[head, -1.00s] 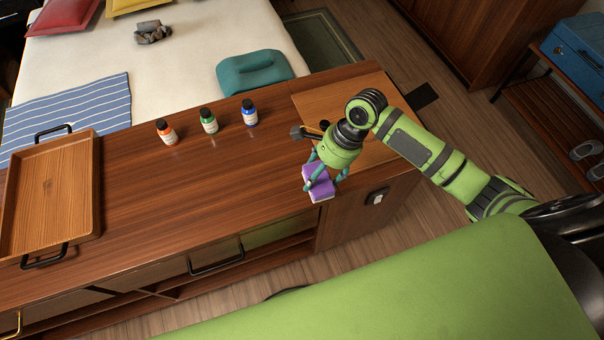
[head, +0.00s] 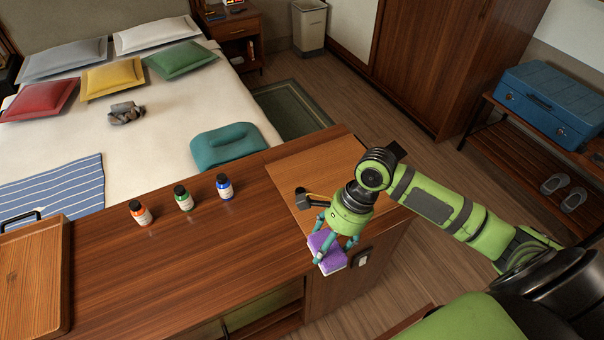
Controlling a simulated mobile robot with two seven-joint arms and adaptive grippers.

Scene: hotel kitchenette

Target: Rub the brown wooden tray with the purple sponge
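The brown wooden tray (head: 66,290) lies on the counter at the left, cut off by the picture's edge, with one black handle in view. The purple sponge (head: 322,246), with a pale lower layer, is at the counter's front edge on the right. My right gripper (head: 334,244) points down with its teal fingers closed around the sponge. I cannot tell for certain whether the sponge's underside touches the counter. My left gripper is not in view.
A dark-headed tool (head: 303,199) lies on a lighter board (head: 290,172) beside my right gripper. The counter (head: 200,262) between tray and sponge is clear. A bed with pillows lies behind.

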